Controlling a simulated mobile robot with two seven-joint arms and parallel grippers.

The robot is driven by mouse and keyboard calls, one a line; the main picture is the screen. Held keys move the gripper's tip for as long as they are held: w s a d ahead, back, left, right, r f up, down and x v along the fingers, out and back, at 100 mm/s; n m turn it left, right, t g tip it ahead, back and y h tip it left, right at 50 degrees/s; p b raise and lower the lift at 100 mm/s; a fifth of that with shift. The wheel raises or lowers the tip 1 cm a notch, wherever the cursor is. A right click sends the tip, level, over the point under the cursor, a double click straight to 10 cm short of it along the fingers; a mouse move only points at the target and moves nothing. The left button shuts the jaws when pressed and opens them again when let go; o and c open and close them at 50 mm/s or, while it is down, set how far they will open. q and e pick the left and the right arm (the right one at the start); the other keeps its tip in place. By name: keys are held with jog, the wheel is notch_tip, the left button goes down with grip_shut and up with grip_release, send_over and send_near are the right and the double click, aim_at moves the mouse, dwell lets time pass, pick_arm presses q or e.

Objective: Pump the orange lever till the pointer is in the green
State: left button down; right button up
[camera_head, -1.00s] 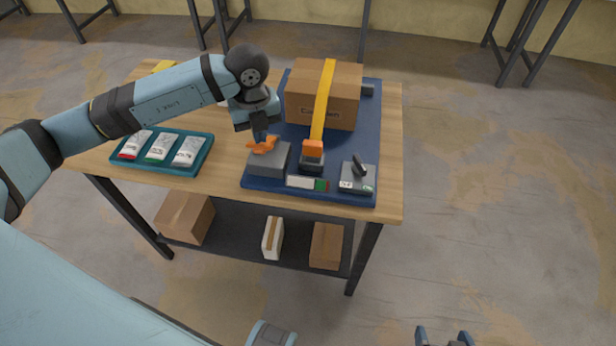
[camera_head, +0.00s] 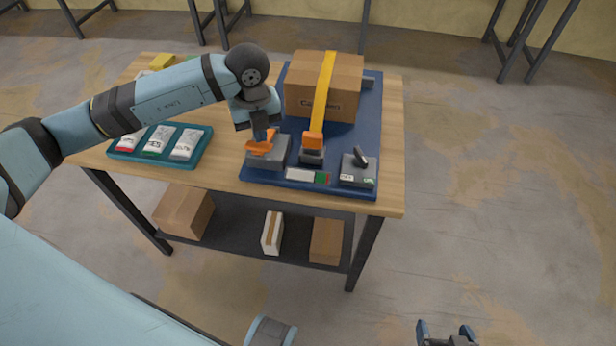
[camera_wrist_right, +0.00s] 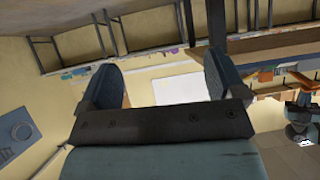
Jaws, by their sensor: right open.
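An orange lever-like part (camera_head: 259,148) sits on a grey block (camera_head: 276,162) at the left front of the blue board (camera_head: 362,128). My left gripper (camera_head: 263,134) points down at it, touching or just above it; its jaws are too small and covered to read. A second orange part (camera_head: 313,139) sits on a dark base at the end of a yellow strap (camera_head: 323,95). A small gauge strip (camera_head: 301,175) with white, green and red areas lies in front; I cannot make out its pointer. My right gripper (camera_head: 446,336) is open and empty, also seen in the wrist view (camera_wrist_right: 165,85).
The yellow strap runs over a cardboard box (camera_head: 340,90) on the board. A grey device (camera_head: 357,170) with a dark handle stands at the right front. A teal tray (camera_head: 200,148) with several packets lies left. Boxes stand on the lower shelf (camera_head: 230,235).

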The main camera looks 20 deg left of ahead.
pick_arm(q)
jog(key=shift+f+b, duration=0.95)
jog(key=shift+f, duration=0.75)
jog(key=shift+r+p, duration=0.55)
jog(key=shift+r, duration=0.2)
notch_tip(320, 180, up, 5)
jog(key=p, duration=0.3)
jog(key=shift+f, duration=0.2)
pick_arm(e)
jog(key=shift+s+r, duration=0.15)
jog(key=shift+r, duration=0.3)
pick_arm(q)
jog(key=shift+r, duration=0.15)
pick_arm(e)
jog(key=shift+r, duration=0.2)
pick_arm(q)
jog(key=shift+r, duration=0.25)
notch_tip(320, 180, up, 4)
jog(key=p, duration=0.3)
jog(key=shift+r, duration=0.15)
pick_arm(e)
notch_tip(320, 180, up, 3)
